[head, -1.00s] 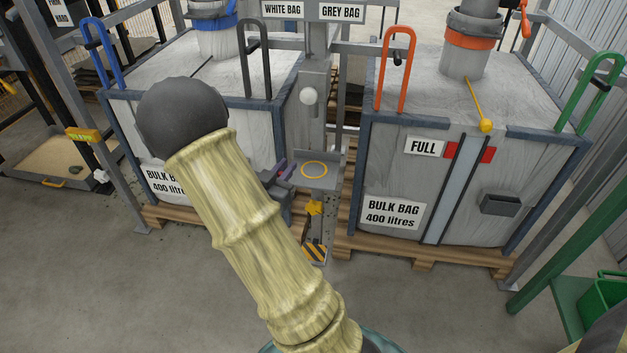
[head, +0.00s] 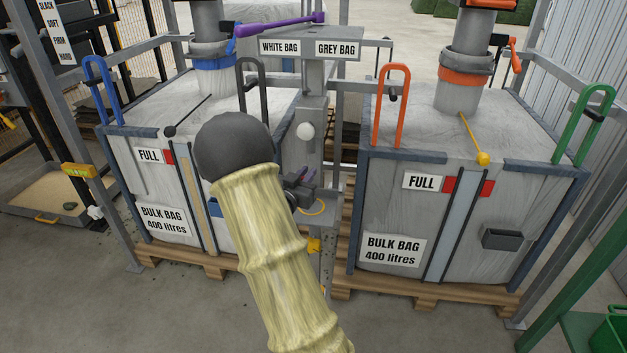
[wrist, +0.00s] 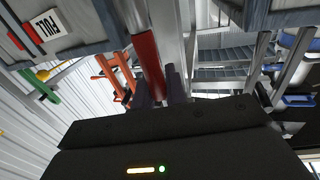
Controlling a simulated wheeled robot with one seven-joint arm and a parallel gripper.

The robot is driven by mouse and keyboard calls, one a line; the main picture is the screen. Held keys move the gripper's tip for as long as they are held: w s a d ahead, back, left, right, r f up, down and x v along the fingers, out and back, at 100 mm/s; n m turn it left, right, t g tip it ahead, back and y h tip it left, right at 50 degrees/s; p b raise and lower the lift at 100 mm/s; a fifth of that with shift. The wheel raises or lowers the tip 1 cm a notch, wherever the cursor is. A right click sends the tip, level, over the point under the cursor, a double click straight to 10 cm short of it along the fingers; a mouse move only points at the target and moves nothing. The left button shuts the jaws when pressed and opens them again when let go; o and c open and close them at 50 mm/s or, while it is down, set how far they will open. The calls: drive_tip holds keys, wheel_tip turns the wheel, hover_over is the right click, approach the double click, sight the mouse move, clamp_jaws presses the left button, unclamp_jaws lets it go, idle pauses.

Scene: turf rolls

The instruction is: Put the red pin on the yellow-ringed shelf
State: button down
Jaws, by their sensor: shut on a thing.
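My gripper (head: 304,184) is at the yellow-ringed shelf on the grey post, partly hidden behind my arm in the head view. In the wrist view its two dark fingers (wrist: 159,88) are shut on the red pin (wrist: 149,62), which shows as a red cylinder between them. I cannot make out the pin in the head view. The yellow ring (head: 314,208) lies on the small grey shelf (head: 331,190). The gripper appears just above and behind the ring, covering part of it. Whether the pin touches the shelf is unclear.
Bulk bags in grey frames stand left (head: 150,185) and right (head: 400,200) of the post. A white ball knob (head: 305,131) is on the post above the shelf. An orange handle (head: 391,105) and a black handle (head: 252,85) stand nearby.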

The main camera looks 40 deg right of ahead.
drive_tip(key=shift+x, duration=1.8)
drive_tip(key=shift+d+b, duration=0.15)
drive_tip(key=shift+b, duration=0.15)
drive_tip(key=f, duration=0.1)
drive_tip(key=f+b, duration=0.1)
drive_tip(key=d+f+b, duration=0.1)
drive_tip(key=shift+w, duration=0.25)
drive_tip(key=shift+a+f, duration=0.1)
drive_tip(key=shift+f, duration=0.1)
drive_tip(key=shift+f, duration=0.15)
drive_tip(key=c, duration=1.4)
unclamp_jaws()
drive_tip(key=shift+c, duration=0.2)
